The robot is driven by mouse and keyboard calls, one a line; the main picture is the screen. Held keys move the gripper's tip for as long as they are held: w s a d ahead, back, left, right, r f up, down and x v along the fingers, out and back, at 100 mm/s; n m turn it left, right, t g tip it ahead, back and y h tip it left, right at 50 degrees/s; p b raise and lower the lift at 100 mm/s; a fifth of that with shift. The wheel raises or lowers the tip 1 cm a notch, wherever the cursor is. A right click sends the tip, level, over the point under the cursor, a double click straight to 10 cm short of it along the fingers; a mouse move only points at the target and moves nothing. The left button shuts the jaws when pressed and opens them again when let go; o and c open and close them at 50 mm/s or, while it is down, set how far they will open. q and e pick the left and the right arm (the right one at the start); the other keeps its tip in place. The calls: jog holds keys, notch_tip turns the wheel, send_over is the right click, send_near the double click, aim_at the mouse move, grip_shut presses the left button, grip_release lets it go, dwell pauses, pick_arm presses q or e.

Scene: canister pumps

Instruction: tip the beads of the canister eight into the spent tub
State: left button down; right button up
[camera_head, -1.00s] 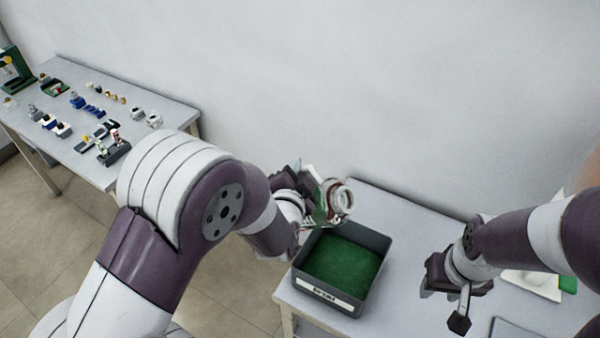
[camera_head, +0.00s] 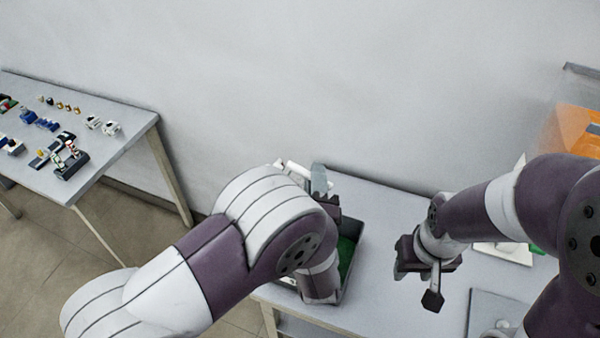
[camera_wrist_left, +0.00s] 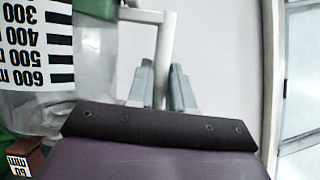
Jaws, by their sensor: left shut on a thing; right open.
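My left gripper (camera_head: 322,182) is shut on the white handle (camera_wrist_left: 164,60) of a clear canister (camera_wrist_left: 40,90). The canister has a black and white millilitre scale and green parts, and fills the left of the left wrist view. No beads and no number show on its visible part. In the head view my left arm hides most of it, so I cannot tell its tilt. The grey tub (camera_head: 353,268) with a green inside stands on the near table, largely hidden behind my left arm and gripper. My right gripper (camera_head: 418,285) is open and empty right of the tub.
The near table (camera_head: 385,215) is clear between tub and right gripper. A grey plate (camera_head: 492,310) and a white item (camera_head: 505,252) lie under my right arm. An orange bin (camera_head: 578,130) is at far right. Another table (camera_head: 100,185) with several small parts stands left.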

pick_arm(q)
jog(key=shift+s+d+m+t+h, duration=0.15)
jog(key=shift+d+m+h, duration=0.05)
jog(key=shift+d+m, duration=0.25)
jog(key=shift+s+d+m+t+h, duration=0.1)
jog(key=shift+d+m+t+h, duration=0.1)
jog(key=shift+d+m, duration=0.25)
jog(key=shift+a, duration=0.1)
dwell(0.7)
